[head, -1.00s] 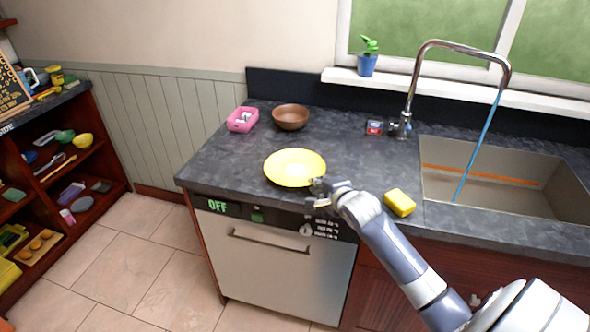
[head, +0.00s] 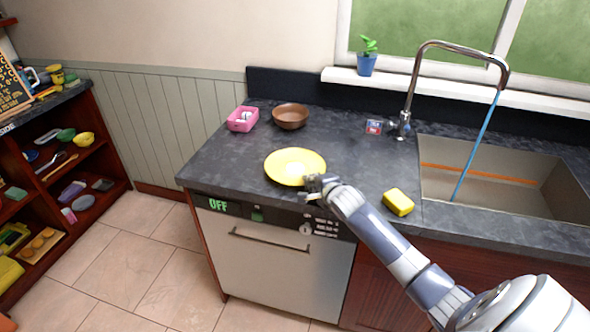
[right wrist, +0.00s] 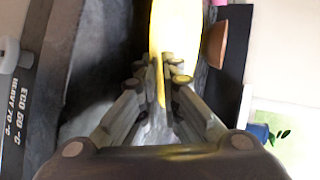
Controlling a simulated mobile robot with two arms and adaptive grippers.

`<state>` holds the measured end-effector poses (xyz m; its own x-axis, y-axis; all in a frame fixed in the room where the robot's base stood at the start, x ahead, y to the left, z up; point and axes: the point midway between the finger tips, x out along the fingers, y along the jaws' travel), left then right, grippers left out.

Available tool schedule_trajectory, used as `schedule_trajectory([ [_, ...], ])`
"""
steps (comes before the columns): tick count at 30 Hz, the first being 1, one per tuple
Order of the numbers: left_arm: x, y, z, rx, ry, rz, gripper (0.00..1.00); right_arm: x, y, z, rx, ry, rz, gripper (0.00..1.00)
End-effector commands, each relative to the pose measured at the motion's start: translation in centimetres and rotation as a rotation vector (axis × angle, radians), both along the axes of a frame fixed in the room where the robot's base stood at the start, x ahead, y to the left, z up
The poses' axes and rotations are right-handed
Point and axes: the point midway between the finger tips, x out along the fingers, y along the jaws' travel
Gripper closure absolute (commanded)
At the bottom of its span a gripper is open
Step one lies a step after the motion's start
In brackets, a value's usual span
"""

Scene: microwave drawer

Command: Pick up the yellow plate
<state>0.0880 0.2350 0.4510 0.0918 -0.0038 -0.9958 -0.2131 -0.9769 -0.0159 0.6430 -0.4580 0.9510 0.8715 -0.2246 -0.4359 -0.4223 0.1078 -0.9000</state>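The yellow plate (head: 294,165) lies on the dark counter (head: 225,165) near its front edge, left of the sink. My right gripper (head: 313,183) is at the plate's front right rim. In the right wrist view, its fingers (right wrist: 167,75) are close together with the rim of the plate (right wrist: 176,30) between them, so it looks shut on the rim. The plate looks flat on the counter in the head view. My left gripper is not in view.
A yellow sponge (head: 398,202) lies right of my gripper, beside the sink (head: 500,185) with its tall faucet (head: 408,100). A brown bowl (head: 290,117) and pink container (head: 242,119) stand behind the plate. A dishwasher (head: 270,262) is below the counter.

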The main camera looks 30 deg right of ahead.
Motion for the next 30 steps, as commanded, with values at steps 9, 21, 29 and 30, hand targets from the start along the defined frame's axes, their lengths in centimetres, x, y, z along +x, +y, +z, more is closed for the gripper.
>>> schedule_trajectory([
  [9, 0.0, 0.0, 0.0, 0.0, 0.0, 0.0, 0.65, 0.0, 0.0, 0.0, 0.001, 0.001, 0.0, 1.0],
  [21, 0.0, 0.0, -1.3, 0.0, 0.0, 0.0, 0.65, 0.1, 0.0, 3.8, 0.003, -0.008, 0.0, 1.0],
  [29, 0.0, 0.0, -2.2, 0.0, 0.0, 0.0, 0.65, -5.3, 3.0, 3.7, 0.004, -0.001, 0.0, 1.0],
  [30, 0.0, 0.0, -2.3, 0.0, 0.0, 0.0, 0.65, -6.2, 3.5, 3.8, 0.005, -0.001, 0.001, 1.0],
])
